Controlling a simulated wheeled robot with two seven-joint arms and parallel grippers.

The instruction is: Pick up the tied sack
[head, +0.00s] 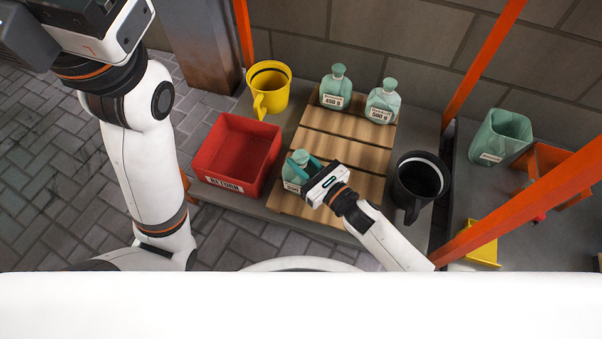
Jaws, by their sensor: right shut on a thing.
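Three pale green tied sacks with white labels are on a slatted wooden pallet (345,158). Two stand at its back: one sack (336,88) with a label that seems to read 450 g, and another sack (382,101) reading 500 g. The third, a near sack (296,172), is at the pallet's front left. My right gripper (306,173) is shut on this near sack at its upper part and hides some of it. I cannot tell whether the sack touches the pallet. My left gripper is at the upper left corner, and its fingers cannot be made out.
A red bin (237,152) with a label stands left of the pallet. A yellow mug (268,88) is behind the bin. A black mug (418,180) stands at the right. Orange posts (485,60) frame the shelf. A green container (499,137) stands further right.

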